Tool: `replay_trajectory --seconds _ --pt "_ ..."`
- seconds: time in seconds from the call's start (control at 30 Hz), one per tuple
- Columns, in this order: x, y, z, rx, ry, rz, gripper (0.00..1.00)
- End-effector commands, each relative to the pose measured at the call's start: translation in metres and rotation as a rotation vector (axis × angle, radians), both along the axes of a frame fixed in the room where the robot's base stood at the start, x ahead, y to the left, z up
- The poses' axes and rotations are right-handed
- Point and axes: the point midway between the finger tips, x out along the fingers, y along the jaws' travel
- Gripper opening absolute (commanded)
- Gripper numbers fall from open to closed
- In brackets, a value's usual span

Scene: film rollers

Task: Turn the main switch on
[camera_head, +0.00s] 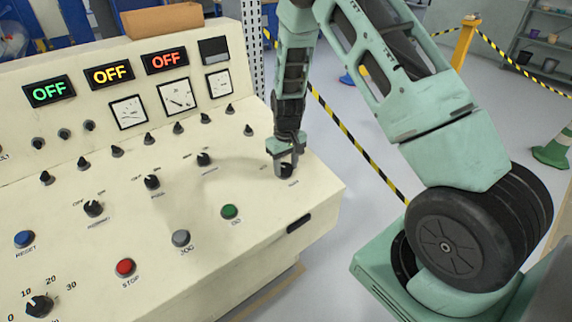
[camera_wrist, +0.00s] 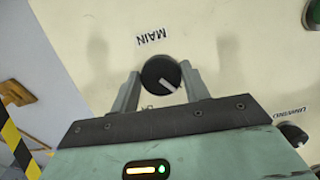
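The main switch is a black rotary knob (camera_wrist: 161,74) with a white pointer line, beside a "MAIN" label (camera_wrist: 152,37) that appears upside down in the wrist view. In the head view the knob (camera_head: 286,171) is near the right end of the cream control panel (camera_head: 325,185). My gripper (camera_wrist: 163,80) is at the knob, with one finger on each side of it. The fingers look close to the knob's sides; whether they touch it is unclear. The pointer line is slanted in the wrist view.
Other knobs, a green button (camera_head: 230,211), a grey button (camera_head: 181,238) and a red stop button (camera_head: 125,267) are on the panel. Three displays read OFF, including the red one (camera_head: 164,61). Yellow-black tape (camera_head: 355,145) crosses behind my arm.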

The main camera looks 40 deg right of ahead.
Motion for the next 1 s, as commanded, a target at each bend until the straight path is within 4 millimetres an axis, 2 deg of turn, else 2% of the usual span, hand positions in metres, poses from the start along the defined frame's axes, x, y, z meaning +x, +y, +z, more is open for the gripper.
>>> replay_trajectory --seconds 0.47,1.0 --pt "-0.0002 -0.0006 -0.0003 0.019 0.002 -0.079 0.23" --pt "-0.0005 -0.0008 -0.0010 0.123 0.005 -0.525 0.23"
